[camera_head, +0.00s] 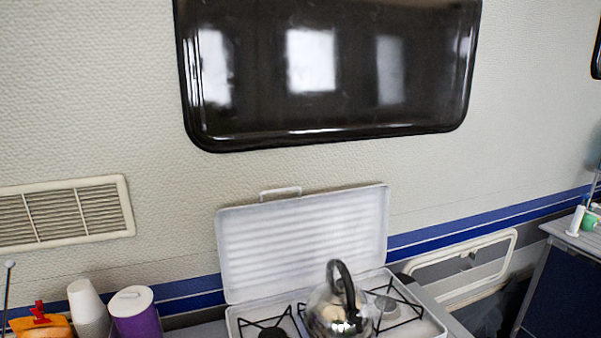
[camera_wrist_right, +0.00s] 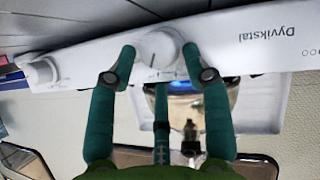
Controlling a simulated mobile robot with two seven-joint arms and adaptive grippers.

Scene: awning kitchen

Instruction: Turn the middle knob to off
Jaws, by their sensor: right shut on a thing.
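A white stove (camera_head: 236,316) with its lid raised stands at the bottom middle of the head view, its front panel and knobs out of sight there. In the right wrist view the white front panel (camera_wrist_right: 220,35) appears upside down, with the word "Dyvikstal" on it. My right gripper (camera_wrist_right: 158,52) has its green fingers on either side of a round white knob (camera_wrist_right: 158,42) and is shut on it. Another white knob (camera_wrist_right: 40,73) sits to the left on the panel, clear of the fingers. I cannot read the knob's setting. My left gripper is not in view.
A shiny kettle (camera_head: 330,312) with a dark handle stands on the stove, and its metal also shows behind the fingers in the wrist view. Cups (camera_head: 88,306) and a purple canister (camera_head: 138,315) stand left of the stove. A dark window (camera_head: 330,75) is above.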

